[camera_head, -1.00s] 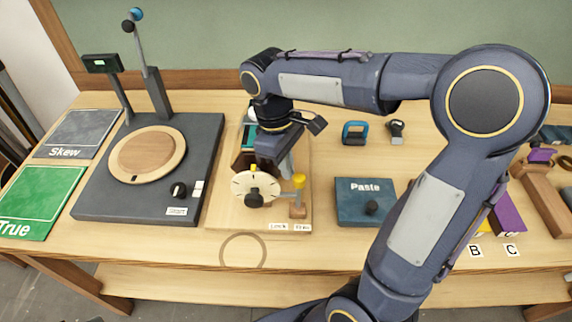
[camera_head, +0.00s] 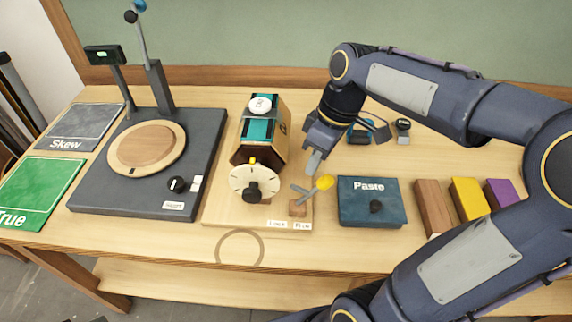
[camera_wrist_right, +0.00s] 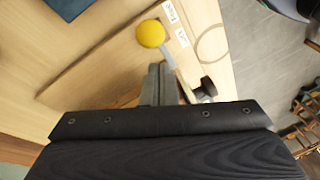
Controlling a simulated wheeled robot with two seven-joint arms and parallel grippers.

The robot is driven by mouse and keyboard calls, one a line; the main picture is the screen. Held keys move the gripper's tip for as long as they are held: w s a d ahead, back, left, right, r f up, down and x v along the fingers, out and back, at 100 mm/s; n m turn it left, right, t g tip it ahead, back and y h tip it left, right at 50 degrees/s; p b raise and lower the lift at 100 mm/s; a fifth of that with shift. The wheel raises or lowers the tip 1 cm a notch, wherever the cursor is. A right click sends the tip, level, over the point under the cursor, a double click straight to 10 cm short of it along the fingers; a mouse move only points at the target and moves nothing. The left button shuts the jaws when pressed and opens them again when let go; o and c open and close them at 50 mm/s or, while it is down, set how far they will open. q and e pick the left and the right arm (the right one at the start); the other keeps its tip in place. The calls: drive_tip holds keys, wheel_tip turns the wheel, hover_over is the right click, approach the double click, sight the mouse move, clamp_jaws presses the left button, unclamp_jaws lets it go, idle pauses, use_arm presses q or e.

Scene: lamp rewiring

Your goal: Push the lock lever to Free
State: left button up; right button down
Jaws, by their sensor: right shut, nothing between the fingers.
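The lock lever, a grey bar with a yellow knob (camera_head: 325,181), stands at a small wooden block (camera_head: 298,208) on the board (camera_head: 230,217). It leans to the right, on the side of the Free label (camera_head: 302,225); the Lock label (camera_head: 277,225) is left of that. My right gripper (camera_head: 314,162) is shut and empty, just behind the lever and above the board. In the right wrist view its fingers (camera_wrist_right: 158,84) are beside the bar below the yellow knob (camera_wrist_right: 150,33); I cannot tell if they touch it. My left gripper is out of view.
A dial (camera_head: 240,181) and a wooden case with a teal top (camera_head: 262,130) stand left of the lever. The Paste box (camera_head: 360,212) is close on the right. A dark scale (camera_head: 195,180) is farther left. The table's front strip is clear.

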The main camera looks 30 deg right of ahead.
drive_tip(key=shift+w+a, duration=0.1)
drive_tip(key=shift+a, duration=0.05)
drive_tip(key=shift+w+a+f, duration=0.2)
drive_tip(key=shift+w+a, duration=0.15)
drive_tip(key=shift+a, duration=0.25)
drive_tip(key=shift+r, duration=0.15)
drive_tip(key=v, duration=0.7)
drive_tip(key=shift+r, duration=0.3)
drive_tip(key=shift+d, duration=0.1)
